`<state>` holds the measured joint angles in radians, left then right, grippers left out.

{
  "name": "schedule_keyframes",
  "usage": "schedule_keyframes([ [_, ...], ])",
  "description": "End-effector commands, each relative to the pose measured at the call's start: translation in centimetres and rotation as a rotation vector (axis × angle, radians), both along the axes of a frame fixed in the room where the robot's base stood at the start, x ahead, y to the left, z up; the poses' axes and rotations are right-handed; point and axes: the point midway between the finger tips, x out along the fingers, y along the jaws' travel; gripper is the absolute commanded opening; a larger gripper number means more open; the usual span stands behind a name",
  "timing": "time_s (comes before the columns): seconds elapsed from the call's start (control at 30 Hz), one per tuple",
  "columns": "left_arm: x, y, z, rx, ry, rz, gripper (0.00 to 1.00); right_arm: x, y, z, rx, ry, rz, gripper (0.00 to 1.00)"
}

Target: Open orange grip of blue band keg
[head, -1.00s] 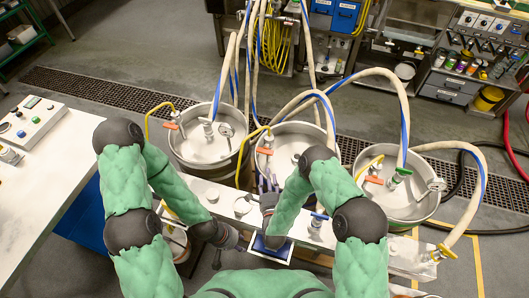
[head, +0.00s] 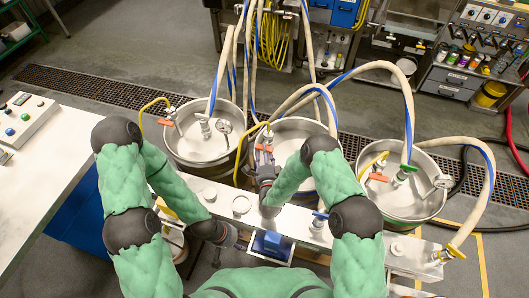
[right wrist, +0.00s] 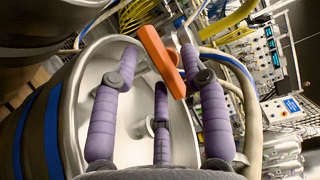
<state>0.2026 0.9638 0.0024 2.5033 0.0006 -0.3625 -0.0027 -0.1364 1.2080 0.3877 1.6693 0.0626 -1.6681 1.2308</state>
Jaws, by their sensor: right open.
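The middle keg (head: 296,136) in the head view is a round steel vessel with an orange grip (head: 265,147) at the left of its lid. In the right wrist view, the keg's dark side carries a blue band (right wrist: 53,130). My right gripper (head: 264,160) is over the left part of this lid. In the right wrist view, its purple fingers are spread open, and the orange grip (right wrist: 161,60) shows between the two outer fingertips. I cannot tell whether they touch it. My left gripper (head: 237,243) is low near the bench; its fingers are unclear.
A left keg (head: 204,140) and a right keg (head: 400,190) stand beside the middle one, each with an orange grip. Thick hoses (head: 408,100) arch over the lids. A white bench (head: 30,190) is at the left. A pale beam (head: 300,225) runs in front of the kegs.

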Motion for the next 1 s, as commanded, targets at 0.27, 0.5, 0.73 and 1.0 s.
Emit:
schedule_keyframes([
  [0.27, -0.01, 0.00, -0.15, 0.000, 0.000, 0.000, 0.40, 0.99, 0.08, -0.02, 0.000, 0.001, 0.000, 0.45],
  [0.5, -0.01, 0.00, -0.15, 0.000, 0.000, 0.000, 0.40, 0.97, 0.08, -0.01, 0.000, 0.001, 0.000, 0.25],
  [0.73, 0.00, 0.00, -0.15, 0.000, 0.000, 0.000, 0.40, 0.96, 0.08, -0.02, 0.000, 0.001, 0.000, 0.00],
  [1.0, 0.00, 0.00, -0.05, 0.000, 0.000, 0.000, 0.40, 0.97, 0.06, 0.04, -0.040, 0.015, 0.000, 0.00],
])
